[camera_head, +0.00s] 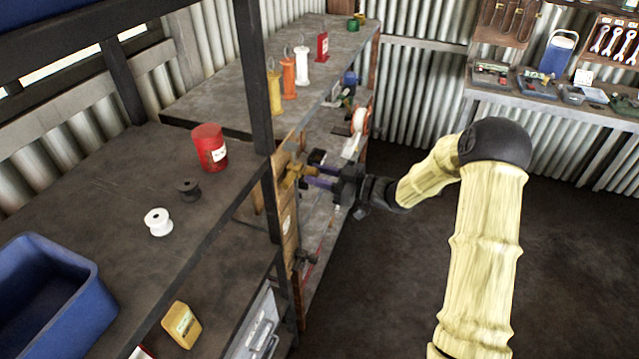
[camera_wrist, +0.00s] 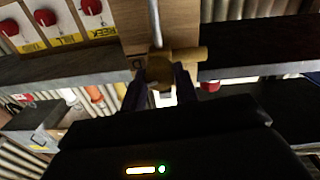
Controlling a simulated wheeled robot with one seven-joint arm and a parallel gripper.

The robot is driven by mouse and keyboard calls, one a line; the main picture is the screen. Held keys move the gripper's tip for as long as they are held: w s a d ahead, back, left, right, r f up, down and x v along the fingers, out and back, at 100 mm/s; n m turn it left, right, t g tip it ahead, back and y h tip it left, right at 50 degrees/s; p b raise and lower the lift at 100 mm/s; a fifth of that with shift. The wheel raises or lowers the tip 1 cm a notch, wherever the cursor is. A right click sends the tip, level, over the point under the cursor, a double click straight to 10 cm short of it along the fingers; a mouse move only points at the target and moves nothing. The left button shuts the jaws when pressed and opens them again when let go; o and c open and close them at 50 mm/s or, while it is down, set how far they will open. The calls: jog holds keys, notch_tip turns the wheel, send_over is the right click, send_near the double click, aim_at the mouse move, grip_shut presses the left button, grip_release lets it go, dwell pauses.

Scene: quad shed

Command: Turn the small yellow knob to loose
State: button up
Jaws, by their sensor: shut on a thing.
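The small yellow knob (camera_head: 292,174) sits on the end of a wooden board (camera_head: 290,222) at the shelf's edge. In the wrist view the knob (camera_wrist: 173,66) is a brass-yellow piece with a stub to its right, below a grey rod on the board. My gripper (camera_head: 312,177) reaches it from the right, its two dark purple fingers on either side of it. My gripper also shows in the wrist view (camera_wrist: 160,88), shut on the knob. The fingers hide part of the knob, and I cannot tell its setting.
A dark post (camera_head: 255,80) stands close left of the knob. The left shelf holds a red can (camera_head: 209,147), two spools and a blue bin (camera_head: 50,300). Red knobs (camera_wrist: 91,7) on labelled plates show in the wrist view. The floor at right is clear.

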jog(key=n+b, duration=0.7)
jog(key=b, duration=0.5)
jog(key=n+b, duration=0.8)
jog(key=b, duration=0.4)
jog(key=shift+f+g+y+b, duration=0.15)
jog(key=shift+g+y+b, duration=0.15)
jog(key=shift+b, duration=0.05)
jog(key=shift+n, duration=0.3)
jog(key=o, duration=1)
jog(key=shift+d, duration=0.15)
jog(key=b+v, duration=0.1)
jog(key=v, duration=1.6)
jog(key=shift+s, duration=0.1)
